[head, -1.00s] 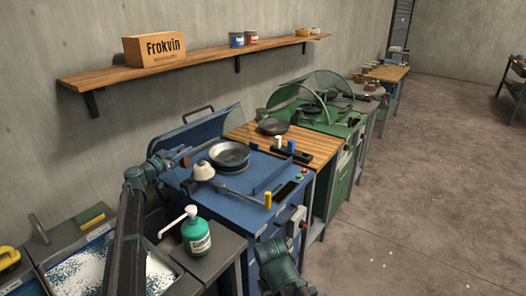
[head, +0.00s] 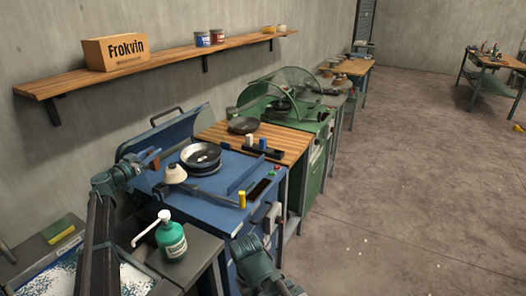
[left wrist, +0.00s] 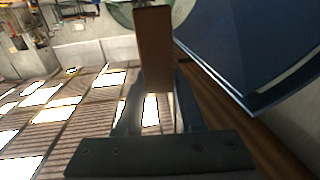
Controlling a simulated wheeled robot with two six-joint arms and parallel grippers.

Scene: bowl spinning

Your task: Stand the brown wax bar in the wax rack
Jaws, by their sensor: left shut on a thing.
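My left gripper (head: 144,163) is shut on the brown wax bar (head: 153,160), held above the left back part of the blue machine. In the left wrist view the bar (left wrist: 154,55) stands out lengthwise between the two fingers. The wax rack (head: 272,154) is a dark low holder on the wooden top, right of the blue machine. A white bar (head: 249,141) and a blue bar (head: 262,144) stand upright at it; its slots are too small to make out. My right arm shows at the bottom centre, but its fingers are out of view.
The blue machine (head: 215,217) carries a round pan (head: 201,156), a pale cone-shaped piece (head: 176,173) and a yellow upright piece (head: 242,199). A dark pan (head: 243,125) lies behind the rack. A green bottle (head: 172,242) stands front left. A green hooded machine (head: 300,115) stands beyond.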

